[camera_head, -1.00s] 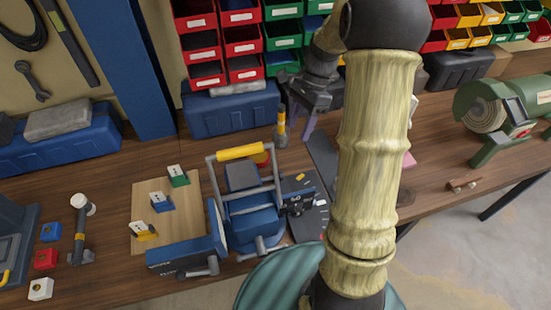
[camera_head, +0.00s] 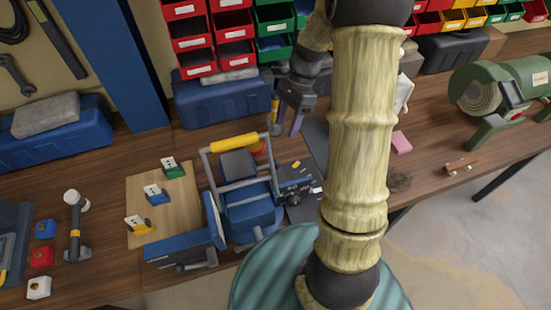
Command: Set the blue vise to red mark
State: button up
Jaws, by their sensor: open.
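The blue vise (camera_head: 250,214) stands on the wooden bench in the middle of the view. It has a long blue jaw (camera_head: 178,246) at its front left and a grey frame with a yellow grip (camera_head: 234,142) over it. A dark plate with small pale and yellow marks (camera_head: 301,203) lies at its right, partly hidden by my arm. I cannot make out a red mark on it. My gripper (camera_head: 289,118) is open and points down behind and to the right of the vise, apart from it. Nothing shows between its fingers.
A wooden board with several small labelled blocks (camera_head: 136,190) lies left of the vise. A blue toolbox (camera_head: 222,104) stands behind the vise, and a green grinder (camera_head: 500,95) stands at the right. Bench around the pink block (camera_head: 401,143) is fairly clear.

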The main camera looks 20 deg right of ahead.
aim_at(275, 160)
jog(key=x, duration=1.2)
jog(key=shift+s+a+f, duration=0.1)
jog(key=shift+a+f, duration=0.1)
jog(key=shift+f, duration=0.15)
grip_shut()
